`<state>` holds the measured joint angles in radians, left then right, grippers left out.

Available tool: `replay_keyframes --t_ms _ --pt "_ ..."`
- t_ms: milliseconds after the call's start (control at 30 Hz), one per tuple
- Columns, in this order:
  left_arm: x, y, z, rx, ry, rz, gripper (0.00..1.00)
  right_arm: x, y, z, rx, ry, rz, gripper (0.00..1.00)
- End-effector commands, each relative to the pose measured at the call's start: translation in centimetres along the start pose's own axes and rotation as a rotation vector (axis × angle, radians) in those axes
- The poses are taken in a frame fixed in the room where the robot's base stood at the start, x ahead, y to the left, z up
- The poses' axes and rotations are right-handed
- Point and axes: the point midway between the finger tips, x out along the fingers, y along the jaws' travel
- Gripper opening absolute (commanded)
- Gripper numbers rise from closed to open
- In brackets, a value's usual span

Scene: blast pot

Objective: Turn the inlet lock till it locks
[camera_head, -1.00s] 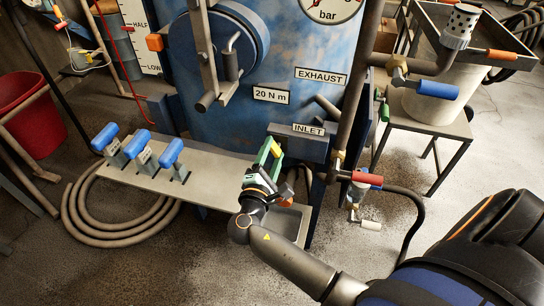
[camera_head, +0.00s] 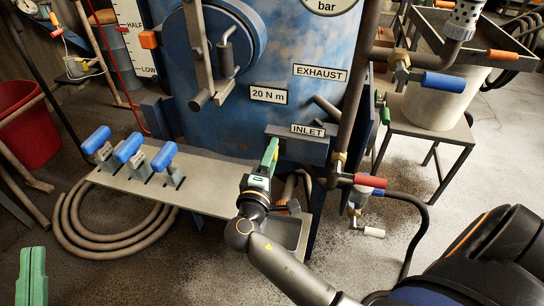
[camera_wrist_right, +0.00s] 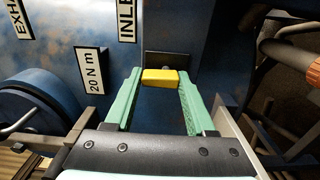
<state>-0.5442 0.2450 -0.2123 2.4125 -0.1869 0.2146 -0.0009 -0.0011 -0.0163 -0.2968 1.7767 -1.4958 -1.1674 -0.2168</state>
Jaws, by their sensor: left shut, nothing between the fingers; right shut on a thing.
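The inlet lock is a small yellow block (camera_wrist_right: 160,78) in front of a dark plate in the right wrist view. My right gripper (camera_wrist_right: 159,82) is shut on it, one green finger at each side. In the head view my right gripper (camera_head: 271,152) reaches up to the grey box under the INLET label (camera_head: 308,130); its fingers hide the yellow block there. My left gripper (camera_head: 32,275) shows only as green finger parts at the bottom left edge, shut and away from the pot.
The blue pot (camera_head: 270,60) stands behind. A shelf with several blue-handled levers (camera_head: 128,147) is left of my right gripper. A red-handled valve (camera_head: 370,180) and pipe are close on its right. An EXHAUST label (camera_head: 320,72) is above.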

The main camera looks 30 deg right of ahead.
Motion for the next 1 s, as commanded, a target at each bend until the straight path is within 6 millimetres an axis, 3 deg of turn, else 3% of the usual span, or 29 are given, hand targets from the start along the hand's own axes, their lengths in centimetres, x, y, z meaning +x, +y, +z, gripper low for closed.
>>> replay_keyframes --t_ms 367,400,633,1000 --pt "0.02 -0.01 -0.15 0.002 0.006 0.000 0.00 0.06 0.10 0.01 0.008 0.000 0.001 0.00" --pt "0.02 -0.01 -0.15 0.002 0.005 0.000 0.00 0.06 0.10 0.01 0.008 0.000 0.001 0.59" --pt "0.02 -0.01 -0.14 0.001 0.005 0.000 0.00 0.03 0.06 0.00 0.005 0.000 0.001 0.85" --pt "0.01 0.00 -0.12 0.000 0.004 0.000 0.00 0.12 0.02 0.01 0.003 0.000 0.000 0.85"
